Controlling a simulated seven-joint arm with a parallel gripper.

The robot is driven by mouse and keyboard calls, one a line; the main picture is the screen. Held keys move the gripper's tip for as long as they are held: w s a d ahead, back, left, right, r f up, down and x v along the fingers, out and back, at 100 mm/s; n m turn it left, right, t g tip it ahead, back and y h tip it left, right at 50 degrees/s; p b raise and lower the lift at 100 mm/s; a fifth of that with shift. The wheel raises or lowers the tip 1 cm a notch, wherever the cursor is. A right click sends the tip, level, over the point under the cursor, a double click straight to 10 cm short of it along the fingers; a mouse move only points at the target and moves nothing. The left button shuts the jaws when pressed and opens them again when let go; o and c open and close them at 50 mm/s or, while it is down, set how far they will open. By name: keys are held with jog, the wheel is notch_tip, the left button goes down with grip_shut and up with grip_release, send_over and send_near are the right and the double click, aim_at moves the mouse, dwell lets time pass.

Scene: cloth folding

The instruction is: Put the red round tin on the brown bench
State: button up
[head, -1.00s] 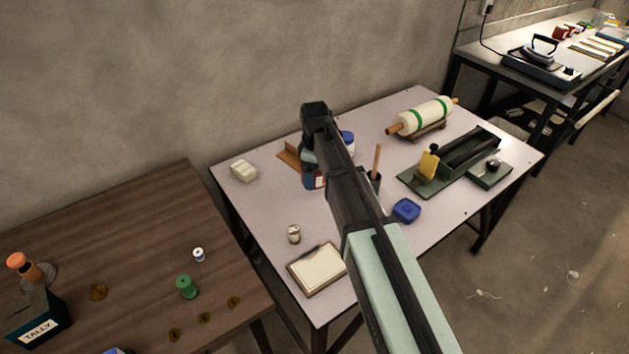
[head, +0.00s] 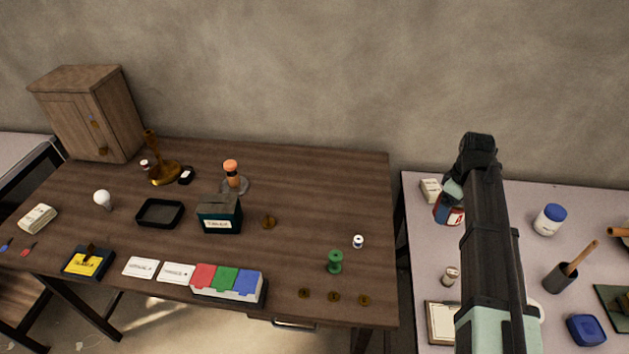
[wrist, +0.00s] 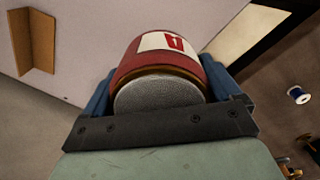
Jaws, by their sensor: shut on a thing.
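The red round tin (wrist: 168,60), with a white label, is held between the blue fingers of my gripper (wrist: 160,88) in the wrist view. In the head view the tin (head: 455,216) shows at the end of my arm, partly hidden by my gripper (head: 447,203), over the left part of the pale table. The brown bench (head: 310,190) is to the left in the head view, across a narrow gap from the pale table. The tin is apart from the bench.
On the bench's right side stand a green spool (head: 335,262), a small white spool (head: 358,241) and several brown discs. A dark green box (head: 219,215) and an orange-topped object (head: 232,178) stand further left. The bench's back right is clear. The pale table (head: 425,265) holds a white jar (head: 549,220).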

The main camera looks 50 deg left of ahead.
jog(key=s+a+r+n, duration=0.1)
jog(key=s+a, duration=0.2)
jog(key=a, duration=0.1)
jog(key=s+a+r, duration=0.1)
jog(key=s+a, duration=0.3)
jog(key=a, duration=0.1)
jog(key=s+a+n, duration=0.1)
jog(key=s+a, duration=0.3)
jog(key=shift+a+r+n, duration=0.2)
jog(key=shift+r+n, duration=0.1)
jog(key=shift+r, duration=0.1)
notch_tip(320, 180, up, 4)
jog(key=f+n, duration=0.1)
send_over(333, 213)
jog(key=m, duration=0.4)
jog(key=r+m, duration=0.1)
jog(key=m, duration=0.2)
jog(key=shift+r+m, duration=0.1)
jog(key=shift+m, duration=0.3)
jog(key=shift+f, duration=5.05)
jog(key=shift+f, duration=0.15)
